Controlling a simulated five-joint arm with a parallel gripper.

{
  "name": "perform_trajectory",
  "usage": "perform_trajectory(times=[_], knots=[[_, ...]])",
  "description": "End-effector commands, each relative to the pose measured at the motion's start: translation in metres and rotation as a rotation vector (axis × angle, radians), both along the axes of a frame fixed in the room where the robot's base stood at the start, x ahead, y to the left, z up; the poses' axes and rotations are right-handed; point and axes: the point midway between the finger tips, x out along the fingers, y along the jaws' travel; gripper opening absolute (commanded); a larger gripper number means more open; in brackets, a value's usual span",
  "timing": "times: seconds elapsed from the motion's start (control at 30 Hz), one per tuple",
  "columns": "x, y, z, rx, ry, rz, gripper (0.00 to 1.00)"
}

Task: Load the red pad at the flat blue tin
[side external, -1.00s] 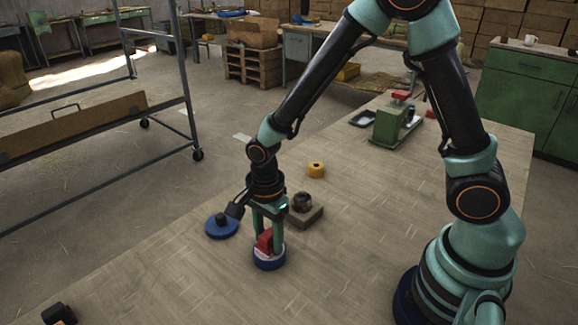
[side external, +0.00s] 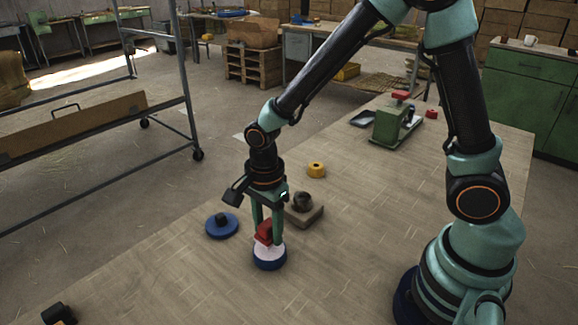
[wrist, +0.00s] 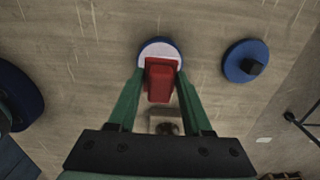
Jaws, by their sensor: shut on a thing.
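My gripper (side external: 266,233) points down with its two green fingers shut on the red pad (side external: 264,230). The pad also shows between the fingers in the wrist view (wrist: 161,82). The pad is over the flat blue tin (side external: 269,262), a low round tin with a white face. More of that white face shows below the pad, which seems just above it; I cannot tell whether they still touch. The tin's white face and blue rim show beyond the pad in the wrist view (wrist: 158,46).
A blue disc with a dark knob (side external: 221,226) lies left of the tin. A brown block with a dark round piece (side external: 304,210) stands close behind my gripper. A yellow ring (side external: 316,170) and a green device (side external: 392,124) are farther back. The table front is mostly clear.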

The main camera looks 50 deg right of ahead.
Motion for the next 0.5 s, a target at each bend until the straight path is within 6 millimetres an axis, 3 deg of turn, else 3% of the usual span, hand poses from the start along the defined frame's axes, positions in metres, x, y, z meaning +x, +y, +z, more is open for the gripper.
perform_trajectory(times=[0.5], knots=[[0.001,0.0,0.038,0.001,-0.003,0.0,0.05]])
